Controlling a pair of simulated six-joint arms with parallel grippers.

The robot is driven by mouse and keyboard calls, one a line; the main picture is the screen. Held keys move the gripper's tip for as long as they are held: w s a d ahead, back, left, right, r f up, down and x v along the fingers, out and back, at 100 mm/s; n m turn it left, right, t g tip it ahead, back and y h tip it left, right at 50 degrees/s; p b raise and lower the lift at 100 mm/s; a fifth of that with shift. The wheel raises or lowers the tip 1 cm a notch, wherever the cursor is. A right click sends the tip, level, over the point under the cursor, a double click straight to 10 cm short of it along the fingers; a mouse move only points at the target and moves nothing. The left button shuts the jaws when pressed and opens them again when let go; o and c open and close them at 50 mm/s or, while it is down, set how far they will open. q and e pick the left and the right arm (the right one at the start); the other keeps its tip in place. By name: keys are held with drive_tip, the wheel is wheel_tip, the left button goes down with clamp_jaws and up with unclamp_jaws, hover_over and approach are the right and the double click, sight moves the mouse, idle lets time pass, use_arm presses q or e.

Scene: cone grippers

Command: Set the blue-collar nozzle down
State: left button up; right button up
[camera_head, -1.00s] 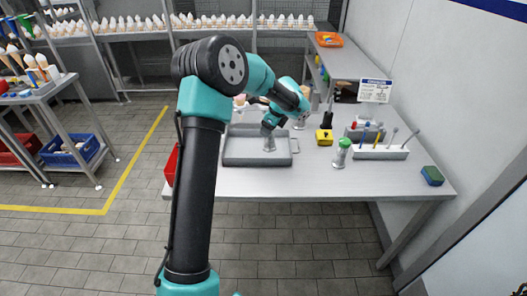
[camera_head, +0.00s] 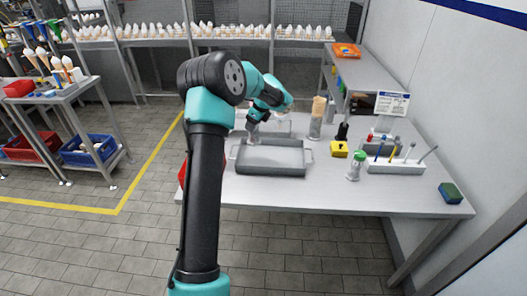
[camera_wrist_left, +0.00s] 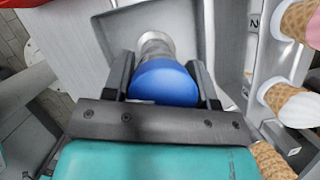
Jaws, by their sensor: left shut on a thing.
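My left gripper (camera_head: 257,116) is over the work table, at the back left edge of the grey tray (camera_head: 270,170). In the left wrist view the gripper (camera_wrist_left: 163,85) is shut on the blue-collar nozzle (camera_wrist_left: 163,80), its jaws on both sides of the blue collar. The nozzle's grey metal end points away from the wrist camera. In the head view a small grey part of the nozzle (camera_head: 253,135) shows below the gripper; its collar is hidden. Whether the nozzle touches anything beneath cannot be told. My right gripper is not in view.
A green-blue sponge (camera_head: 450,193) lies at the right edge. The table front is clear.

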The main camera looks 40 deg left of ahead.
sight(254, 141)
use_arm(q)
wheel_tip(254, 141, down, 5)
drive_tip(key=shift+f, duration=0.1)
idle(0.3)
drive_tip(key=shift+f, duration=1.85)
drive_tip(key=shift+f, duration=0.15)
drive_tip(key=o, duration=1.1)
drive_tip(key=v, duration=1.2)
drive_tip(key=shift+w, duration=0.1)
